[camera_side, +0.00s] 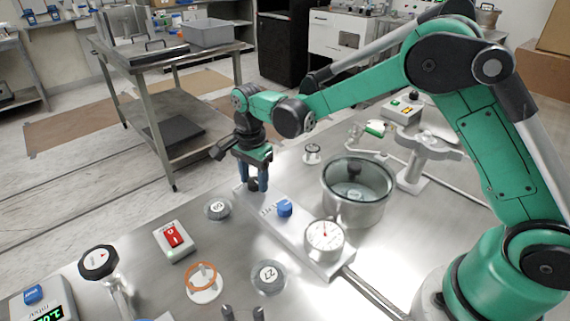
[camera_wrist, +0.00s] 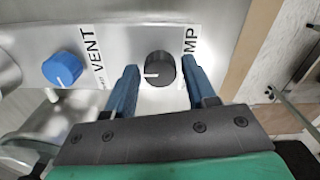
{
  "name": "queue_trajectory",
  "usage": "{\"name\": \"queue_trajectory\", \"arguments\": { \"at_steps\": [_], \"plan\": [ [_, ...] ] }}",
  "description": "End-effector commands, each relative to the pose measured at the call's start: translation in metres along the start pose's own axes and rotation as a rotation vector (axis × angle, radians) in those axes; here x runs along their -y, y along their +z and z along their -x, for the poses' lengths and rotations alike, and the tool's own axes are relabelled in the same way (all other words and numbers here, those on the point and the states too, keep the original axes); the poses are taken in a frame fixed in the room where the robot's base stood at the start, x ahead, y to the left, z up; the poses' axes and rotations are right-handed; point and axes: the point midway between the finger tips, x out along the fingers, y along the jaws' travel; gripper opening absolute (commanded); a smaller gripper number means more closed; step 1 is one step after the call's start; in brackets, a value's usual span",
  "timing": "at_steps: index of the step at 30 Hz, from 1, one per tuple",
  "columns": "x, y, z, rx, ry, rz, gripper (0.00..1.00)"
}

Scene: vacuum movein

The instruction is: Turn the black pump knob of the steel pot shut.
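The black pump knob (camera_wrist: 159,68) sits on the steel panel beside a label of which "MP" shows. Its white mark points left in the wrist view. My gripper (camera_wrist: 160,70) is open, with one blue finger on each side of the knob and a small gap visible on both sides. In the side view my gripper (camera_side: 257,184) points down at the far end of the panel (camera_side: 303,238), with the dark knob (camera_side: 253,184) low between its fingers. The steel pot (camera_side: 352,208) with a glass lid stands right of the panel.
The blue vent knob (camera_side: 285,208) is on the same panel, and it also shows in the wrist view (camera_wrist: 62,69). A round dial gauge (camera_side: 324,236) is at the panel's near end. A red switch box (camera_side: 173,240) and an orange ring (camera_side: 202,281) stand to the left.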

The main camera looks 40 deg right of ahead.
Motion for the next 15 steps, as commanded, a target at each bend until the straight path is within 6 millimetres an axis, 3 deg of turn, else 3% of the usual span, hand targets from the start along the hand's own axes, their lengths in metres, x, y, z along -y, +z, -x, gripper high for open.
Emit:
{"name": "queue_trajectory", "arguments": {
  "at_steps": [1,4,5,15],
  "plan": [
    [0.0,0.0,0.0001,0.0,0.0,0.0,0.33],
    [0.0,0.0,0.0002,0.0,0.0,0.0,0.05],
    [0.0,0.0,0.0002,0.0,0.0,0.0,0.0],
    [0.0,0.0,0.0004,0.0,0.0,0.039,0.0]
  ]
}}
